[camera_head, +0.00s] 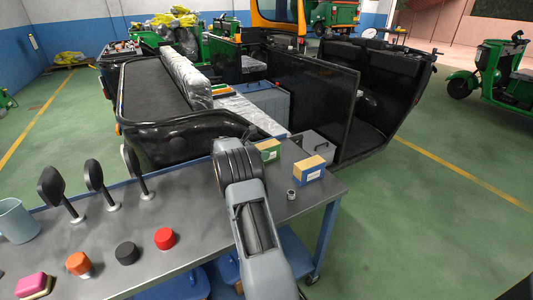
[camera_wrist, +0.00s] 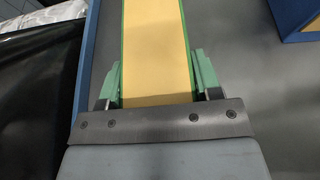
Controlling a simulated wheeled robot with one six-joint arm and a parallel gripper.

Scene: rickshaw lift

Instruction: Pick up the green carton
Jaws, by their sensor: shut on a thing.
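The green carton (camera_head: 268,150) has a yellow top and green sides. It is at the far edge of the grey table, partly hidden by my arm in the head view. In the wrist view, the carton's yellow top (camera_wrist: 156,45) with thin green edges runs between my two fingers. My gripper (camera_wrist: 157,82) is shut on the carton, one finger along each long side. The fingertips are not clear in the head view. I cannot tell whether the carton's underside touches the table.
A blue carton with a yellow top (camera_head: 309,169) stands close by on the right, with a small metal nut (camera_head: 291,195) beside it. Mirrors, coloured knobs and a cup (camera_head: 17,222) occupy the table's left side. A black rickshaw body (camera_head: 180,137) stands just behind the table.

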